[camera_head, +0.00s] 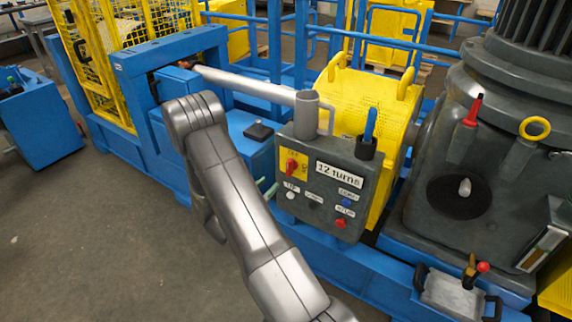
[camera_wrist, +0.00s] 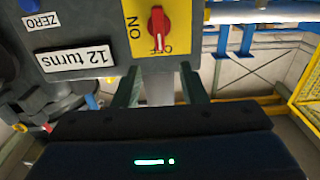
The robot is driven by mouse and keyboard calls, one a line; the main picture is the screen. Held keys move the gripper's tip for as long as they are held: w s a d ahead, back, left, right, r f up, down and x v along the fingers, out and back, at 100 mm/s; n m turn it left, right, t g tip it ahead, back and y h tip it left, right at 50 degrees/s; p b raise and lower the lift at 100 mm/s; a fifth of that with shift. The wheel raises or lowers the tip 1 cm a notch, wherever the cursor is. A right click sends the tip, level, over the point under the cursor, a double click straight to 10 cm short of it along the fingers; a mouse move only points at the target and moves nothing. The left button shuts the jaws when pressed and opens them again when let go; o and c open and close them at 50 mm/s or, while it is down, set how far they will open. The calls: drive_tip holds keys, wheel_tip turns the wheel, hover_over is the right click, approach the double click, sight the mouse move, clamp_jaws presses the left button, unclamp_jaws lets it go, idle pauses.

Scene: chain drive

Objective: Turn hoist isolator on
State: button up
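The hoist isolator is a red rotary knob (camera_head: 291,167) on a yellow plate at the upper left of the grey control panel (camera_head: 326,203). In the wrist view the red knob (camera_wrist: 157,28) stands close ahead, its white mark toward the word OFF; ON is to its left there. My gripper (camera_wrist: 160,72) is open and empty, its dark green fingers either side of the knob's line and short of it. In the head view my arm mostly hides the gripper; a green finger shows just left of the panel.
The panel also has a "12 turns" label (camera_head: 339,173), a blue button (camera_head: 346,202) and a red button (camera_head: 340,223). Blue frame rails lie around and below.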

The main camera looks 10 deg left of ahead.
sight(287, 166)
drive_tip(key=p+x, duration=0.1)
drive_tip(key=x, duration=1.1)
drive_tip(key=shift+p, duration=0.3)
drive_tip(key=shift+f, duration=0.1)
clamp_jaws()
